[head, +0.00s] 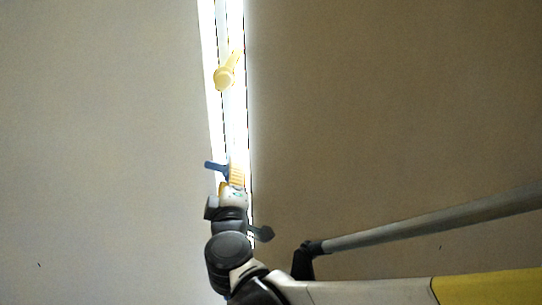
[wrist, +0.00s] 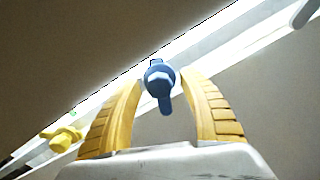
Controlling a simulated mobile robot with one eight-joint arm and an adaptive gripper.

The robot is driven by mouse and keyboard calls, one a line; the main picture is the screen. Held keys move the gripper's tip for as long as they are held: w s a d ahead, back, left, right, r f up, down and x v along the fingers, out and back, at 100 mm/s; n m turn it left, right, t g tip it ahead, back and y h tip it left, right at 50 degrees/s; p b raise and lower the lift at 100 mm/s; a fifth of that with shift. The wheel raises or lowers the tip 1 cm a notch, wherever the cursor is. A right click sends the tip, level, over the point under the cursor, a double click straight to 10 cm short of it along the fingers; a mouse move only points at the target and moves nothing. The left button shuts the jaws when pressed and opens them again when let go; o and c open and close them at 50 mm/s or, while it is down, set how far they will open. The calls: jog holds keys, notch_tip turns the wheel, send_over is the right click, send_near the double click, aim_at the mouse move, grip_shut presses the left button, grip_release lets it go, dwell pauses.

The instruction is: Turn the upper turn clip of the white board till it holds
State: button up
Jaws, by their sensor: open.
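The white board (head: 237,120) shows in the head view as a narrow, bright upright strip; it crosses the wrist view diagonally (wrist: 205,45). A blue turn clip (head: 215,165) sits on its lower part. In the wrist view the blue clip (wrist: 158,80) has a round hub, and its lever points down. A yellow turn clip (head: 225,75) is farther up the strip, its lever slanting up right; it is at the left in the wrist view (wrist: 62,138). My gripper (wrist: 163,80) is open, its yellow fingers on either side of the blue clip. I cannot tell whether they touch it.
Plain beige surfaces (head: 100,120) and brown ones (head: 390,110) flank the strip. A grey piece (wrist: 305,13) shows at the top right corner of the wrist view. My arm fills the bottom of the head view.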

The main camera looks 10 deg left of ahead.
grip_shut()
jog(key=n+b, duration=0.1)
jog(key=n, duration=0.1)
jog(key=shift+f+n, duration=0.15)
jog(key=shift+n, duration=0.15)
jog(key=shift+n+b, duration=0.5)
jog(key=shift+n, duration=0.6)
grip_release()
jog(key=shift+s, duration=0.1)
jog(key=v, duration=1.2)
